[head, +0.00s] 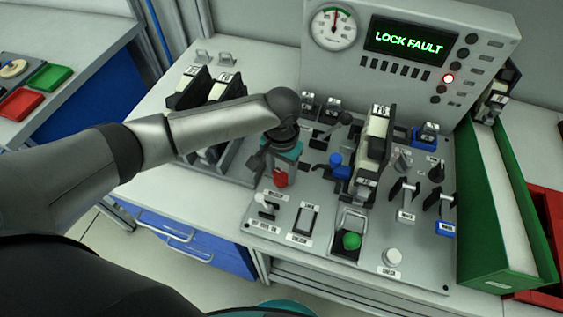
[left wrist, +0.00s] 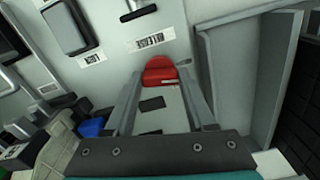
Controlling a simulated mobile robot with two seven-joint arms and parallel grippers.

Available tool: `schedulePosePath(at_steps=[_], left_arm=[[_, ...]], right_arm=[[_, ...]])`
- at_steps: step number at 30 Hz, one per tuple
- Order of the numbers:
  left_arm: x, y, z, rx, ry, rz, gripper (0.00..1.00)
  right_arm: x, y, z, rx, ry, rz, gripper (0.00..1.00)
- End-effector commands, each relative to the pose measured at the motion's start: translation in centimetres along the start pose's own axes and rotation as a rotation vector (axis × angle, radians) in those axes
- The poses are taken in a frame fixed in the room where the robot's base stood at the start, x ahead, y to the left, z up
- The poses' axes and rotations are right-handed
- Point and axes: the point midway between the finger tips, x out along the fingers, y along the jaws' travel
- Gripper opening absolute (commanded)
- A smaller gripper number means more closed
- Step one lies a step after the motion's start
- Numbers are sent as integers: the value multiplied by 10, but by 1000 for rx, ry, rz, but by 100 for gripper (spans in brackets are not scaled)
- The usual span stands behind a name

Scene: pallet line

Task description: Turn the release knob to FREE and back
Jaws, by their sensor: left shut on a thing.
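The red knob (head: 280,179) stands at the left side of the grey control panel (head: 330,225). My left arm reaches over from the left, and my left gripper (head: 275,172) points down at the knob, partly hiding it. In the left wrist view the red knob (left wrist: 160,70) sits between the two fingertips, and the gripper is shut on it. A small pale mark shows on the knob's near side. I cannot read FREE or any other position mark beside it. My right gripper is not in view.
A display (head: 408,42) reads LOCK FAULT, with a red lamp (head: 449,79) lit nearby. Close to the knob are a blue knob (head: 336,160), a toggle switch (head: 266,205), a rocker switch (head: 307,219) and a green button (head: 351,241).

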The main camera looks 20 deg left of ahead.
Motion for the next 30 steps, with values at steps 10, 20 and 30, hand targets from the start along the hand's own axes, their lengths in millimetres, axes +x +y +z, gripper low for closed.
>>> schedulePosePath(at_steps=[10,20,30], left_arm=[[-4,0,0,305,-3,0,0],[-3,0,0,593,-1,0,0],[-2,0,-1,783,1,0,0]], right_arm=[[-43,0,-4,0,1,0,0],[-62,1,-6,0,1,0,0],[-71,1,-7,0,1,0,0]])
